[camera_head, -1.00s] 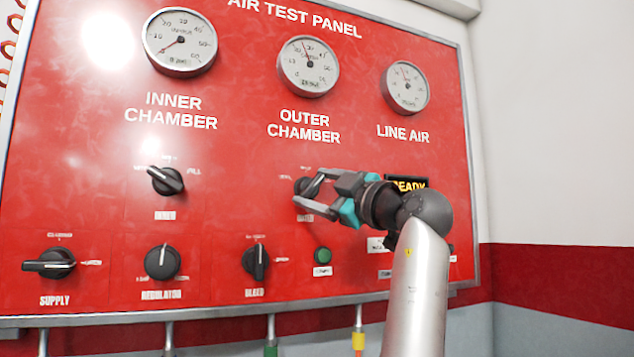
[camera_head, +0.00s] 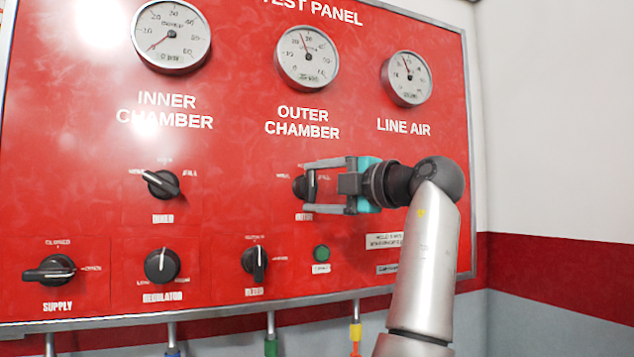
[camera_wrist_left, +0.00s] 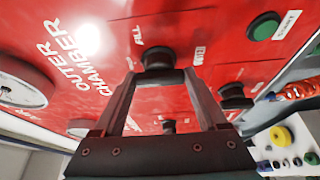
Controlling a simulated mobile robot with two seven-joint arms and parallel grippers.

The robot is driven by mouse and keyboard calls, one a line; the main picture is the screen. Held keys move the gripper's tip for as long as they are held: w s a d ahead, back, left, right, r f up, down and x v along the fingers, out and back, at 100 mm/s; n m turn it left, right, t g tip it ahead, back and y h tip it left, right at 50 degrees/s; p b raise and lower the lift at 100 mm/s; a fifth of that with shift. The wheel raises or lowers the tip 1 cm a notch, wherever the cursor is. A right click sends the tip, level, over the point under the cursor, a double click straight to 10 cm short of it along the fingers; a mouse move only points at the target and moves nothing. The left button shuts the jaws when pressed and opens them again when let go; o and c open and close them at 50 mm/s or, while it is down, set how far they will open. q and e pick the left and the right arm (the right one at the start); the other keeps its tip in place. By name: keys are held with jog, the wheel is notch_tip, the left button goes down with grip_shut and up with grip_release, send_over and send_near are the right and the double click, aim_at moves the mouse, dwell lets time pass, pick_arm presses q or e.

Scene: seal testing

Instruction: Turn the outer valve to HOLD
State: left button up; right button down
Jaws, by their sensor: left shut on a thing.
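The outer valve (camera_head: 299,188) is a round black knob under the OUTER CHAMBER gauge on the red panel. My left gripper (camera_head: 308,187) is shut on this knob, one finger above it and one below in the head view. The knob's grip bar looks near upright; the fingers partly cover its labels, so I cannot tell its exact setting. In the left wrist view the knob (camera_wrist_left: 160,65) sits between the fingertips. My right gripper is not in view.
The inner valve (camera_head: 161,184) is to the left. The supply (camera_head: 49,270), regulator (camera_head: 162,266) and bleed (camera_head: 255,263) knobs and a green button (camera_head: 321,253) lie below. The outer chamber gauge (camera_head: 307,57) is above. Hose fittings hang under the panel.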

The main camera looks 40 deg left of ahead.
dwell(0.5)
pick_arm(q)
jog(key=o, duration=1.3)
jog(key=shift+d, duration=0.6)
jog(key=s+d+b, duration=0.1)
jog(key=d+b, duration=0.2)
jog(key=d, duration=1.1)
jog(key=shift+s, duration=0.15)
jog(key=shift+c, duration=0.2)
